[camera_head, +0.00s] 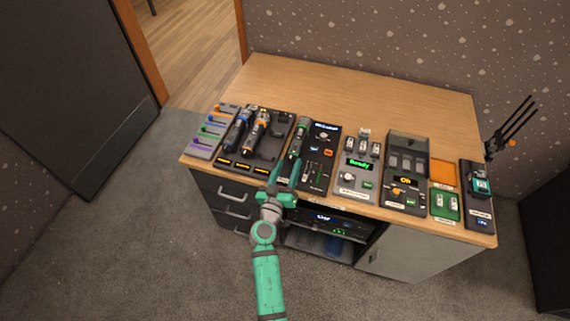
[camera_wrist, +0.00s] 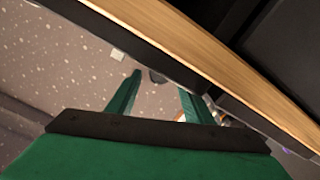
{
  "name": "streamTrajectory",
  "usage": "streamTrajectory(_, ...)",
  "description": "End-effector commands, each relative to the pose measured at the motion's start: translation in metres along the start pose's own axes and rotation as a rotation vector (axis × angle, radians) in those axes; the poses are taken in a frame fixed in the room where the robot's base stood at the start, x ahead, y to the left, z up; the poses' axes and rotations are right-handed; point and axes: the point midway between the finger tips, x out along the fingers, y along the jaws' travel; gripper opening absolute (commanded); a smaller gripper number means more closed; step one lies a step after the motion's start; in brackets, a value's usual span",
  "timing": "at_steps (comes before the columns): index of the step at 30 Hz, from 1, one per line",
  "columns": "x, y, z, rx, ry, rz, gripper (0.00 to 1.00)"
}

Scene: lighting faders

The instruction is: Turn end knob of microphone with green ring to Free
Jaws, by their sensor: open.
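A dark microphone with green on it (camera_head: 299,138) lies lengthwise in a narrow dark cradle near the front edge of the table, left of the black fader panel. The end of it nearest me is partly hidden by my gripper, and its end knob cannot be made out. My green gripper (camera_head: 284,176) is at the table's front edge, just at the near end of that microphone. In the wrist view my gripper (camera_wrist: 157,92) has its two fingers apart. A small dark thing (camera_wrist: 157,76) shows between the fingertips; I cannot tell what it is.
Two more microphones, one blue-marked (camera_head: 237,131) and one orange-marked (camera_head: 257,130), lie to the left in a tray. The fader panel (camera_head: 319,157) and the "Ready" unit (camera_head: 357,165) stand to the right. The back of the wooden table (camera_head: 350,93) is clear.

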Motion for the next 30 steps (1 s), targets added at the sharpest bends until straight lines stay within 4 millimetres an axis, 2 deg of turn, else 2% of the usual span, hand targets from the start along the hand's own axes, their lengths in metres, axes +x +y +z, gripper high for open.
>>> streamTrajectory(9, -0.057, 0.002, 0.002, 0.0, -0.004, 0.003, 0.47)
streamTrajectory(15, -0.084, -0.001, 0.001, -0.001, -0.002, -0.001, 0.47)
streamTrajectory(21, -0.094, -0.003, -0.001, 0.0, 0.001, -0.004, 0.47)
streamTrajectory(30, -0.094, -0.002, -0.001, 0.006, 0.0, -0.003, 0.47)
